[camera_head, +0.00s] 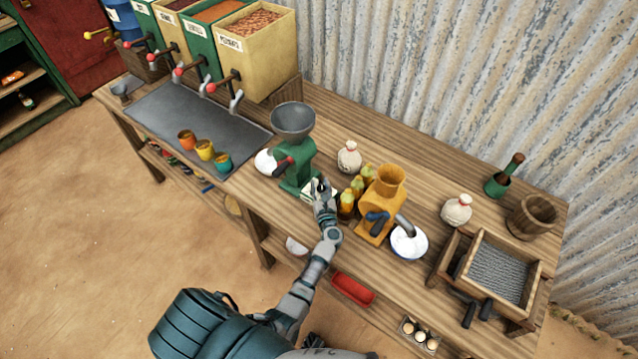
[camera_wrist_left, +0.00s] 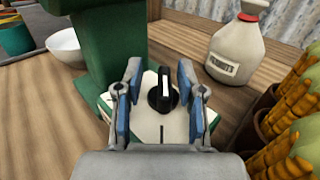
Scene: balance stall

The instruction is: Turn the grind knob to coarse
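The green grinder (camera_head: 297,165) with a grey funnel hopper (camera_head: 293,121) stands on the wooden counter. The black grind knob (camera_wrist_left: 161,92) sits on a pale dial plate (camera_wrist_left: 150,128) on the grinder's green base in the left wrist view. Its white pointer line points up in that view, and a black tick mark shows on the plate below it. My left gripper (camera_head: 322,188) is at the grinder's base. In the wrist view its open fingers (camera_wrist_left: 160,100) stand either side of the knob, with gaps on both sides. Dial lettering cannot be read. My right gripper is out of view.
A peanut sack (camera_head: 349,157) is behind. A white bowl (camera_head: 266,161) is at the green grinder's left. Three coloured cups (camera_head: 205,150) stand farther left.

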